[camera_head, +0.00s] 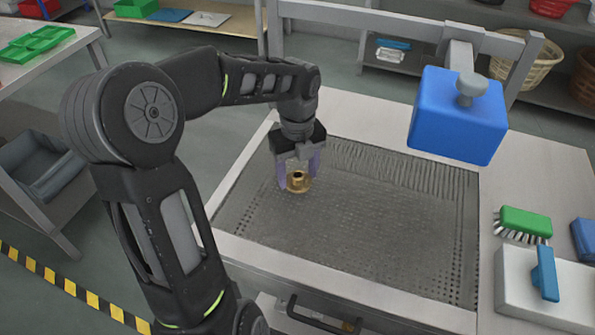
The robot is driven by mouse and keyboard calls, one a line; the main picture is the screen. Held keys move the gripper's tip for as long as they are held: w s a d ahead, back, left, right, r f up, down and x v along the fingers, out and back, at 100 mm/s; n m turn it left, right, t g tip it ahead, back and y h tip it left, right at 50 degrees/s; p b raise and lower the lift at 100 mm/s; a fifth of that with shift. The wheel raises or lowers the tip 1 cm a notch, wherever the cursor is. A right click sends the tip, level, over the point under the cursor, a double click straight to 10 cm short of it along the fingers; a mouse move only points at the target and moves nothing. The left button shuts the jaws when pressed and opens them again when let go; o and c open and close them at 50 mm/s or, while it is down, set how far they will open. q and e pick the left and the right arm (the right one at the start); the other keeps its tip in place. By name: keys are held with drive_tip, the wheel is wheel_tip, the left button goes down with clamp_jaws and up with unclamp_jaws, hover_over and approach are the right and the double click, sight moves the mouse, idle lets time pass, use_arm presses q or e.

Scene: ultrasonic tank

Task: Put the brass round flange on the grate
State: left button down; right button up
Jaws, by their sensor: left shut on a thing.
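The brass round flange (298,181) shows between the fingers of my left gripper (299,172), in the upper left part of the grate. My left gripper points down and is shut on the flange. The grate (360,230) is a grey perforated surface set in the pale top of the tank. The flange is at or just above the grate; I cannot tell whether it touches. My right gripper is not in view.
A blue block with a grey knob (455,118) hangs from a grey frame over the far right of the grate. A green brush (525,222) and a white box with a blue handle (548,285) stand on the right. Most of the grate is clear.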

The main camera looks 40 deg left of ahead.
sight(297, 174)
use_arm(q)
drive_tip(key=shift+c, duration=2.2)
unclamp_jaws()
wheel_tip(297, 174, up, 12)
drive_tip(key=shift+p, duration=0.4)
drive_tip(key=shift+r, duration=0.1)
